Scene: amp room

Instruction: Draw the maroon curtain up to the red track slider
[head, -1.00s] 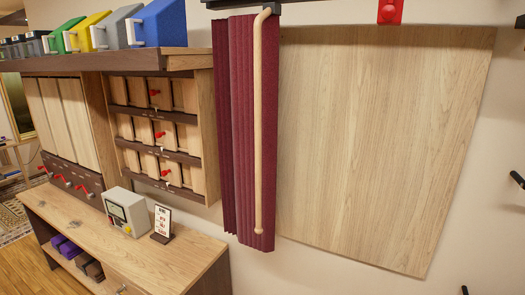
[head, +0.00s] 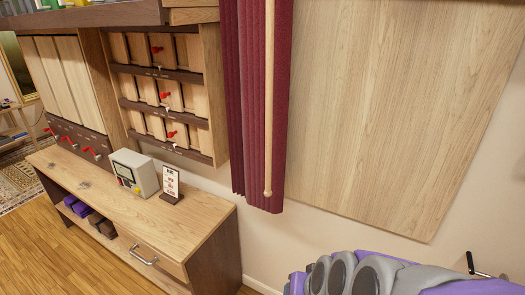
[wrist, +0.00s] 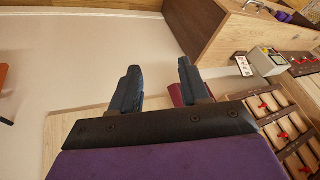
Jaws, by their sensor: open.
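The maroon curtain (head: 245,120) hangs bunched in vertical folds at the left edge of a large pale wood panel (head: 390,110). A wooden draw wand (head: 269,100) with a rounded end hangs in front of it. The top of the curtain, the track and the red slider are out of the head view. In the wrist view my gripper (wrist: 158,66) is open, with nothing between its two dark fingers. A small part of the maroon curtain (wrist: 177,95) shows behind the right finger, apart from it as far as I can tell.
A wooden counter (head: 140,195) with a grey device (head: 135,173) and a small sign (head: 171,185) stands left of the curtain. Shelves with red knobs (head: 165,95) are above it. My purple and grey arm covers the bottom right.

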